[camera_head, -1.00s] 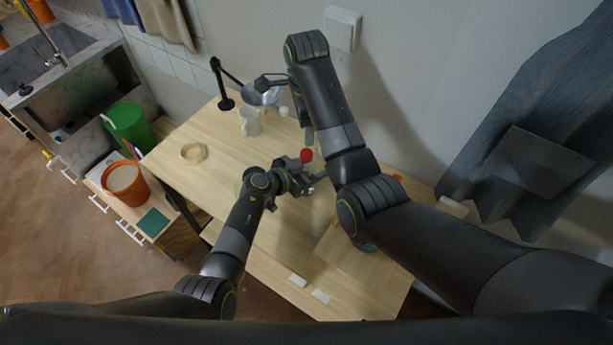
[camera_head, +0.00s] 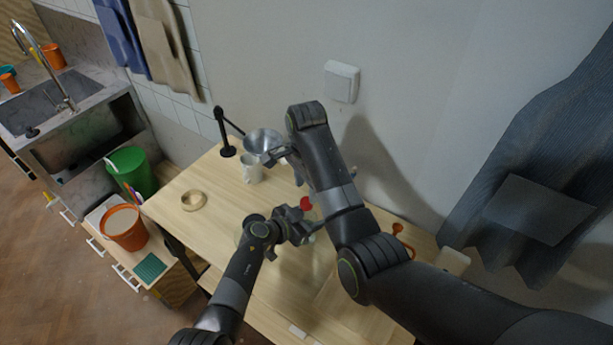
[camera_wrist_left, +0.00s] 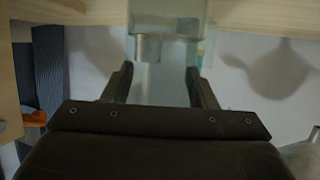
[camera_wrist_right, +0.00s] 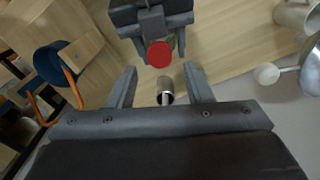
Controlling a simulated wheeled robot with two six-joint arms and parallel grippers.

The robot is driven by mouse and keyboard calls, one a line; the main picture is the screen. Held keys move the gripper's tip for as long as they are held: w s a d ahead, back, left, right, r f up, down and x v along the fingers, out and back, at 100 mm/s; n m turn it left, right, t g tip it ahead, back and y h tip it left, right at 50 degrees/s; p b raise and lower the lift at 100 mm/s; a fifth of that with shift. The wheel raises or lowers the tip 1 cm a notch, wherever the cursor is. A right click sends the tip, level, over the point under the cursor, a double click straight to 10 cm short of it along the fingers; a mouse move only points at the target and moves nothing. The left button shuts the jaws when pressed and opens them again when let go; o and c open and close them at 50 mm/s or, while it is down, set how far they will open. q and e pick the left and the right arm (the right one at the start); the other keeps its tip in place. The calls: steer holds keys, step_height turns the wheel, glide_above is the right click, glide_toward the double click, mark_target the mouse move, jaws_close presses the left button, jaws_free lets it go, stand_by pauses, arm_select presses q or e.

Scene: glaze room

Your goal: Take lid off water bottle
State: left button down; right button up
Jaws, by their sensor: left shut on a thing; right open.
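The water bottle has a red lid (camera_head: 306,203) and stands out just above my left gripper (camera_head: 306,228) in the head view. The lid is on the bottle. In the left wrist view the clear bottle (camera_wrist_left: 152,82) is between the fingers of my left gripper, which is shut on it. In the right wrist view the red lid (camera_wrist_right: 160,54) faces the camera, just beyond the fingertips of my right gripper (camera_wrist_right: 161,72).
A wooden ring (camera_head: 193,201) lies at the left. The wall is close behind my right arm. The wooden table (camera_head: 215,220) is clear between ring and left gripper.

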mark_target(306, 201)
steer(key=shift+f, duration=2.25)
